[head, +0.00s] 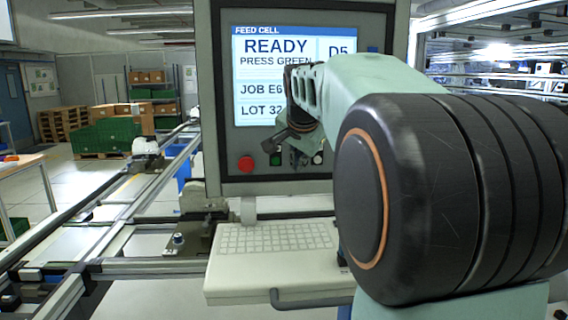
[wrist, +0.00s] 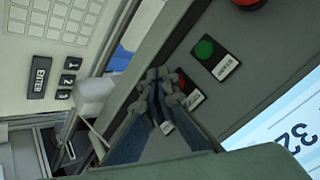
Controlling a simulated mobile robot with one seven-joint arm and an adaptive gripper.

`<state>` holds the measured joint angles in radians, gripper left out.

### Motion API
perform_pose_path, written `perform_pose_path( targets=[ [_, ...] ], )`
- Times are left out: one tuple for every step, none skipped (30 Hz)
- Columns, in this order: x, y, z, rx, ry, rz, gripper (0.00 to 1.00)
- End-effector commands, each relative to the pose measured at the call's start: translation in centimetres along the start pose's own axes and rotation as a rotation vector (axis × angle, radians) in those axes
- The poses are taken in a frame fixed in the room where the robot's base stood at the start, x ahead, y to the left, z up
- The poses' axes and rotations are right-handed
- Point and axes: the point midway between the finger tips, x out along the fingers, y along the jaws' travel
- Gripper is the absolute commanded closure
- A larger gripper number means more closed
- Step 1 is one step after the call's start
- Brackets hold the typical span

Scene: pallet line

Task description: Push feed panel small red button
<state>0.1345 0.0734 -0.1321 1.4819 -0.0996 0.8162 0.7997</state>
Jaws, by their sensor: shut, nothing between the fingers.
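The feed panel (head: 210,120) stands upright with its screen showing READY, PRESS GREEN. On its lower strip are a large red button (head: 246,164) and a green button (head: 275,159). The green button (wrist: 204,48) also shows in the wrist view with a label beside it. Next to it is a small red button (wrist: 183,77), partly covered by my gripper (wrist: 164,92). My gripper is shut and empty, with its tips close to that button; I cannot tell whether they touch. In the head view my gripper (head: 292,146) hides the small red button.
A keyboard shelf (head: 260,285) with a handle juts out below the panel. Rails (head: 130,205) run along the left. Green crates (head: 105,135) and pallets stand in the far left background. My own arm covers the right of the panel.

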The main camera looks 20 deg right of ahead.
Motion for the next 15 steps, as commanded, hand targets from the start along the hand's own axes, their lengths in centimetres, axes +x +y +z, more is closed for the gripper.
perform_pose_path(
  targets=[
    [0.0,0.0,0.0,0.0,0.0,0.0,1.0],
    [0.0,0.0,0.0,0.0,0.0,0.0,1.0],
    [0.0,0.0,0.0,0.0,-0.001,0.0,1.0],
    [0.0,0.0,0.1,0.0,-0.001,0.0,1.0],
    [-0.1,0.1,0.1,0.0,-0.001,0.0,1.0],
    [-0.2,0.2,0.3,0.0,-0.001,0.0,1.0],
    [-0.3,0.3,0.4,0.0,-0.001,0.0,1.0],
    [-0.5,0.5,0.6,0.0,-0.001,0.0,1.0],
    [-0.7,0.7,0.8,0.0,-0.001,-0.001,1.0],
    [-0.9,0.9,1.0,0.0,0.0,-0.001,1.0],
    [-1.1,1.0,1.1,0.0,0.0,-0.001,1.0],
    [-1.4,1.2,1.3,0.0,0.0,-0.002,1.0],
    [-1.7,1.4,1.5,0.0,0.0,-0.002,1.0],
    [-1.9,1.6,1.6,0.0,0.0,-0.001,1.0],
    [-2.1,1.8,1.9,0.0,-0.001,-0.001,1.0]
  ],
)
